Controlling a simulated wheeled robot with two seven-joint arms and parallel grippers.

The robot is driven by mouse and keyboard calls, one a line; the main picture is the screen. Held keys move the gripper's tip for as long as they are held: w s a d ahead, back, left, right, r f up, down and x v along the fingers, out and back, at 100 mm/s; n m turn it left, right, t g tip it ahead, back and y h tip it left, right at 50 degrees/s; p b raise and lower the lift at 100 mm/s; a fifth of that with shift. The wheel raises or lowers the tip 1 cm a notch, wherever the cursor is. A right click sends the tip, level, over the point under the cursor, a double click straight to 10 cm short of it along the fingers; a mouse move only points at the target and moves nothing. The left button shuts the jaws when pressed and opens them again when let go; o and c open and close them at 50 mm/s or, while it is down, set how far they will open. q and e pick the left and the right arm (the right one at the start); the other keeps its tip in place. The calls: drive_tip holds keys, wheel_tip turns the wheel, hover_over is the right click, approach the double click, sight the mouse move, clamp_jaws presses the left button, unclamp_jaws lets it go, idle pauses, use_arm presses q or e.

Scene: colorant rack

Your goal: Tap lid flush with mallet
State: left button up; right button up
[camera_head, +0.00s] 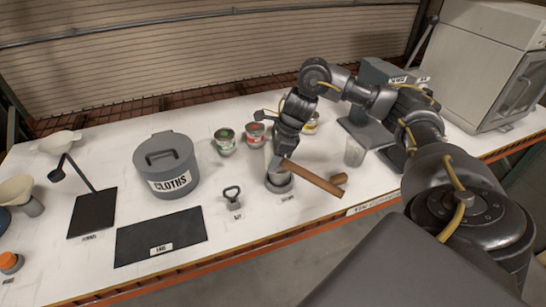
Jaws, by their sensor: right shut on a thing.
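My right gripper (281,152) reaches down at the middle of the bench and is shut on the wooden mallet (318,180). The brown shaft of the mallet slants down to the right from the gripper. A short brown piece (340,178) shows beside its far end; I cannot tell whether it is part of the mallet. A grey round can or holder (279,183) stands just below the gripper, partly hidden by gripper and mallet. I cannot make out a separate lid on it, or whether the mallet touches it. My left gripper is not in view.
A grey lidded CLOTHS bin (168,165) stands left. Cans with green (226,145), red (255,138) and yellow (310,127) labels stand behind. A bottle opener (233,198), dark mats (160,238), a clear cup (355,153) and a grey machine (490,60) surround.

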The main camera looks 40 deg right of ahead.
wheel_tip(320, 180, down, 2)
drive_tip(key=shift+f+b, duration=0.1)
drive_tip(key=shift+b, duration=0.5)
wheel_tip(320, 180, up, 6)
drive_tip(key=p, duration=0.5)
drive_tip(key=shift+f, duration=0.25)
drive_tip(key=shift+a+f, duration=0.1)
